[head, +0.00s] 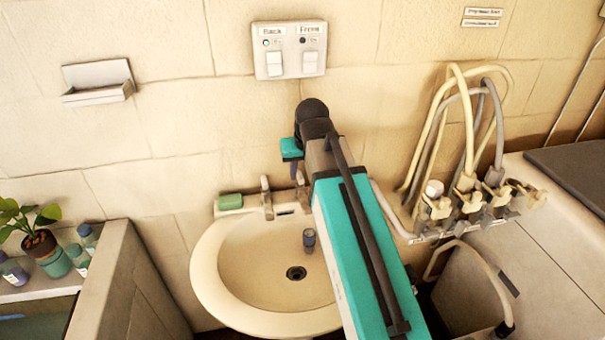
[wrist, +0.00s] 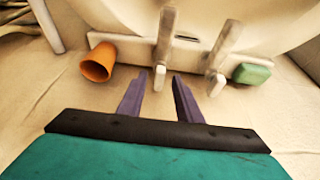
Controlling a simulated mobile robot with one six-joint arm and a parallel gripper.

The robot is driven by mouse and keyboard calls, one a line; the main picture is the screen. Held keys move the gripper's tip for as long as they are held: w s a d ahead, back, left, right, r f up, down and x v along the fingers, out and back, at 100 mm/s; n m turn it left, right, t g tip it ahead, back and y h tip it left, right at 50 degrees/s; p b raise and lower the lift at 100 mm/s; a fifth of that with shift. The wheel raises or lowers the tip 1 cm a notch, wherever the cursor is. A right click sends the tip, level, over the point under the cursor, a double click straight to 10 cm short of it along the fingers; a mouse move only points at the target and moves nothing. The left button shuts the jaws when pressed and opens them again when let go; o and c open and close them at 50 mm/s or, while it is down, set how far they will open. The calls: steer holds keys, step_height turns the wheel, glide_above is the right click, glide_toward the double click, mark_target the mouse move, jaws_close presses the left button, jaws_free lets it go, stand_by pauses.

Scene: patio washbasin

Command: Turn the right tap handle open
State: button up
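The washbasin (head: 215,265) has two taps at its back edge. The right tap (head: 301,187) is partly hidden by my arm in the head view. The wrist view is turned round, so the right tap (wrist: 165,40) is on the left there, with its pale handle end (wrist: 160,78) pointing towards me. My gripper (wrist: 158,79) is open, its two purple fingers apart, with the handle end showing between the fingertips. Contact cannot be told. In the head view my gripper (head: 293,170) is just above the right tap. The left tap (head: 266,195) stands clear.
A green soap (head: 231,201) lies left of the taps. An orange cup (wrist: 98,62) is beside the right tap. A dark small object (head: 309,239) is in the basin. Hoses (head: 470,120) hang at right; a switch box (head: 289,50) is on the wall.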

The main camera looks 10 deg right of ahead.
steer(key=shift+x, duration=0.95)
steer(key=shift+c, duration=0.3)
jaws_close()
